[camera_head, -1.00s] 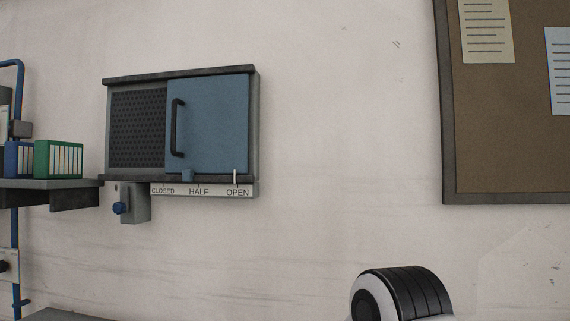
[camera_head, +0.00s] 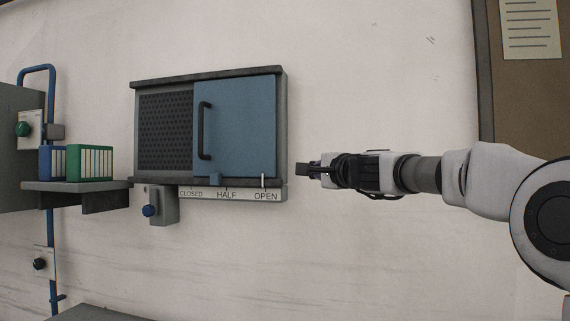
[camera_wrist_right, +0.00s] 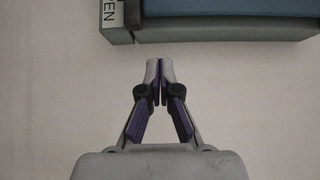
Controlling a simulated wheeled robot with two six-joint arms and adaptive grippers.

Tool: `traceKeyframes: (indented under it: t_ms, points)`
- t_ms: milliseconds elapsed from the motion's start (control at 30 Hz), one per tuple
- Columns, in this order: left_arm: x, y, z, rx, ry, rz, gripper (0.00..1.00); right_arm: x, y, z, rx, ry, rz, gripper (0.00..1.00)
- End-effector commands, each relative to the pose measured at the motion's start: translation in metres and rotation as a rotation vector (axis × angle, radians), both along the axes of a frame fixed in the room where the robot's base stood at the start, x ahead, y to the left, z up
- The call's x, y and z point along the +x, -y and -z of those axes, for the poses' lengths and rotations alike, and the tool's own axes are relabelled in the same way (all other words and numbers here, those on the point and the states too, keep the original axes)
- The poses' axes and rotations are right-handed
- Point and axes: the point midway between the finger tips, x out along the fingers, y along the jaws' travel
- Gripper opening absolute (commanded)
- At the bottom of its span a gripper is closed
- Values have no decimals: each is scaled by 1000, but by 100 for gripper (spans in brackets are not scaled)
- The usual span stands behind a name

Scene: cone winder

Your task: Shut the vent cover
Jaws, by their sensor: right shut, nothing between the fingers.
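The vent cover (camera_head: 240,128) is a blue sliding panel with a black vertical handle (camera_head: 205,131) near its left edge. It covers the right half of the vent box, and the dark perforated grille (camera_head: 165,130) shows on the left. The strip below reads CLOSED, HALF, OPEN (camera_head: 232,195); a small blue tab (camera_head: 215,179) under the panel sits between CLOSED and HALF, and a white mark stands above OPEN. My right gripper (camera_head: 303,169) is just right of the box, apart from the cover. In the right wrist view its fingers (camera_wrist_right: 159,68) are shut and empty. My left gripper is out of view.
A blue knob (camera_head: 149,210) on a grey block hangs below the box's left end. A shelf (camera_head: 65,186) with blue and green binders stands at left. A cork board (camera_head: 487,100) hangs at right.

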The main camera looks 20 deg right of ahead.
Motion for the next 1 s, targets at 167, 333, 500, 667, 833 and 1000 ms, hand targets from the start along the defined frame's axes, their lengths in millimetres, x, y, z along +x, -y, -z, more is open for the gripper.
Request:
traceKeyframes:
  t_ms: [167, 333, 500, 667, 833, 1000]
  points:
    - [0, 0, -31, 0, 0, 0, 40, 39, -8, -5, -2, -3, 0, 0]
    - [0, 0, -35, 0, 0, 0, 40, 52, -33, -2, -1, -2, -1, 0]
    - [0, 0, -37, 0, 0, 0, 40, 57, -40, 0, -1, -1, 1, 0]
    - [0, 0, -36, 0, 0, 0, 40, 57, -40, 1, -1, -1, 1, 0]
    - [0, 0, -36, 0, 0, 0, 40, 57, -40, 1, -1, -2, 1, 0]
    - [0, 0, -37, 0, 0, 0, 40, 60, -46, 0, -1, -1, 0, 0]
